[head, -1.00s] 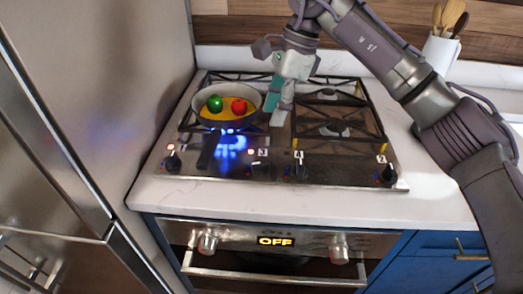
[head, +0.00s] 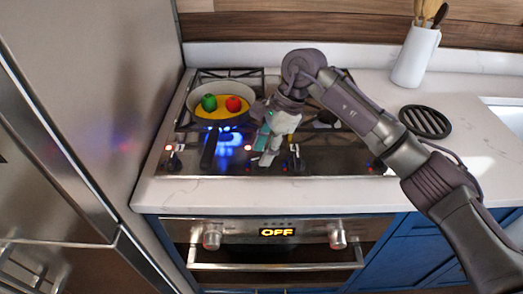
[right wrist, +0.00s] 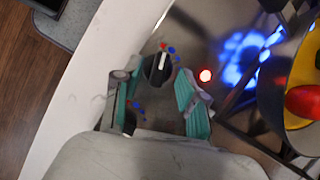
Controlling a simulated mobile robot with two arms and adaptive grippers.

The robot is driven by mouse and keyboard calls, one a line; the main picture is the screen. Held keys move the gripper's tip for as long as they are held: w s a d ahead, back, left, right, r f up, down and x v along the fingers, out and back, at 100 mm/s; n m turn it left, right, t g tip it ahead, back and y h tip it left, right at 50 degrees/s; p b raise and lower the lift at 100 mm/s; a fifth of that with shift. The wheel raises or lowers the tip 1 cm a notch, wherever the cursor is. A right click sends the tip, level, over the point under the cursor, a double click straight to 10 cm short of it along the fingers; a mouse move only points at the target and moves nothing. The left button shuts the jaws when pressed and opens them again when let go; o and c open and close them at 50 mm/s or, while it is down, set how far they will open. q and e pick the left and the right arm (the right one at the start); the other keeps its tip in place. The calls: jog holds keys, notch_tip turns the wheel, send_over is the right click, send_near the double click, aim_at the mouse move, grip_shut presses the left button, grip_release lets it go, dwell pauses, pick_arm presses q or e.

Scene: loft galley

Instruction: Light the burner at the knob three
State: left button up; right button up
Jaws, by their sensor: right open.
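The cooktop (head: 335,160) has a row of knobs along its front. My right gripper (head: 266,158) is over this panel, near the middle, with teal-and-grey fingers. In the right wrist view the gripper (right wrist: 157,88) is open, with a dark knob (right wrist: 158,68) with a white pointer between or just beyond its fingertips; contact cannot be told. A red light (right wrist: 206,75) glows beside that knob. A second knob (right wrist: 130,122) is partly hidden by a finger. Blue flame (head: 228,148) shows at the front left burner. The left gripper is out of view.
Another knob (head: 297,160) stands just right. A fridge wall is left. A black round trivet (head: 425,121) and utensil crock (head: 415,58) are right.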

jog(key=shift+x, duration=0.8)
grip_shut()
